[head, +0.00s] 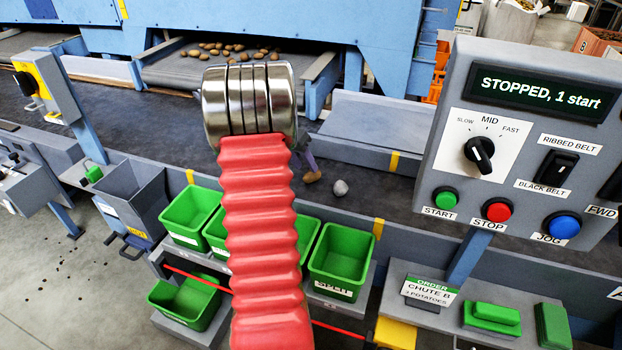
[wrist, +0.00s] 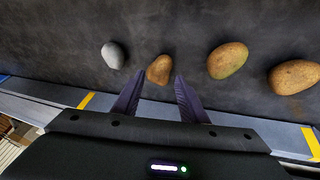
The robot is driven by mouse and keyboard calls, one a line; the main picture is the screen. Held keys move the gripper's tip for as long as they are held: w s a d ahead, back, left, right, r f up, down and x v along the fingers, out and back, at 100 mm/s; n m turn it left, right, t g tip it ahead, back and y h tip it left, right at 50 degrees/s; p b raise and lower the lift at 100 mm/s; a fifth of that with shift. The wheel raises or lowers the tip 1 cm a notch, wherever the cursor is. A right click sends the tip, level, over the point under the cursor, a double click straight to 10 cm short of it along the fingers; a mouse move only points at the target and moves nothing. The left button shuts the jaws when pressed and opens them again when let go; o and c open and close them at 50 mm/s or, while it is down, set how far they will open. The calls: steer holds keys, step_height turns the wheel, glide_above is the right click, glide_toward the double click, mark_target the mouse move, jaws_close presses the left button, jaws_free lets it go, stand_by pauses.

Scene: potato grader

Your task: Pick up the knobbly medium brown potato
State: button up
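A small-looking, lumpy brown potato (wrist: 160,69) lies on the black belt just beyond my fingertips in the wrist view, lined up with the gap between them. It seems the best match for the knobbly one. In the head view only a bit of it (head: 312,177) shows beside a finger. My gripper (wrist: 159,78) is open and empty, with its two purple fingers apart. In the head view my arm hides most of my gripper (head: 306,168). I cannot tell how high the fingertips are above the belt.
On the belt (wrist: 60,45) lie a grey stone (wrist: 113,55) to the left, a green-tinged potato (wrist: 228,60) and a larger brown potato (wrist: 295,77) to the right. A grey rail (wrist: 255,128) edges it. The control panel (head: 530,150) reads "STOPPED, 1 start". Green bins (head: 341,262) stand below.

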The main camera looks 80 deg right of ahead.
mark_target(310, 172)
steer(key=shift+x, duration=2.6)
steer(key=shift+c, duration=0.4)
steer(key=c, duration=0.6)
steer(key=shift+c, duration=0.2)
step_height(310, 172, up, 10)
steer(key=shift+r, duration=0.1)
